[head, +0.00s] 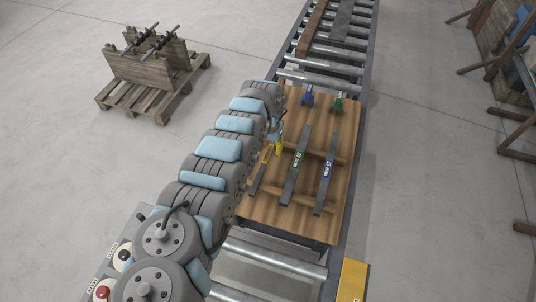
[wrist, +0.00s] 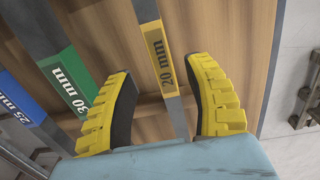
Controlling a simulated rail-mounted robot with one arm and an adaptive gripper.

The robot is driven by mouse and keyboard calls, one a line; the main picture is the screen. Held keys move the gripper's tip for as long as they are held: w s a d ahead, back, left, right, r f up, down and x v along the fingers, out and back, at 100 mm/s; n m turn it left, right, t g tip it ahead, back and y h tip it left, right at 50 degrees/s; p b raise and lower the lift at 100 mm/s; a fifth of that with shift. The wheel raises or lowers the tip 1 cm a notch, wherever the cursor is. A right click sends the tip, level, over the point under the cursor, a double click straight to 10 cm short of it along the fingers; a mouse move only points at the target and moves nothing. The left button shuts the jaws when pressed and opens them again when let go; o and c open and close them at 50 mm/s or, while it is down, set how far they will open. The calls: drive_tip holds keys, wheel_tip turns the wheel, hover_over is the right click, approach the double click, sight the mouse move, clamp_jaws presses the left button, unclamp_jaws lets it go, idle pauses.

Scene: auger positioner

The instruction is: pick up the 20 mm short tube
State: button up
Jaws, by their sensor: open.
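The 20 mm short tube (head: 260,178) is a grey bar with a yellow label, lying at the left of a wooden board (head: 302,215). In the wrist view the 20 mm tube (wrist: 160,52) runs between the two yellow fingers of my gripper (wrist: 161,68), its label readable. The fingers stand open on either side of it, with gaps and no visible contact. In the head view my gripper (head: 277,143) is over the tube's upper part and hides some of it. I cannot tell the exact height of the fingertips above the tube.
The 30 mm tube (head: 296,165), green label, and 25 mm tube (head: 326,172), blue label, lie to the right on the board. Small blue (head: 308,97) and green (head: 338,104) pieces sit at its far end. A roller conveyor (head: 275,257) carries the board. A pallet (head: 150,88) stands left.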

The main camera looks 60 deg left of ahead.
sight(268, 153)
drive_tip(key=shift+s+f, duration=0.15)
drive_tip(key=shift+f, duration=1.5)
clamp_jaws()
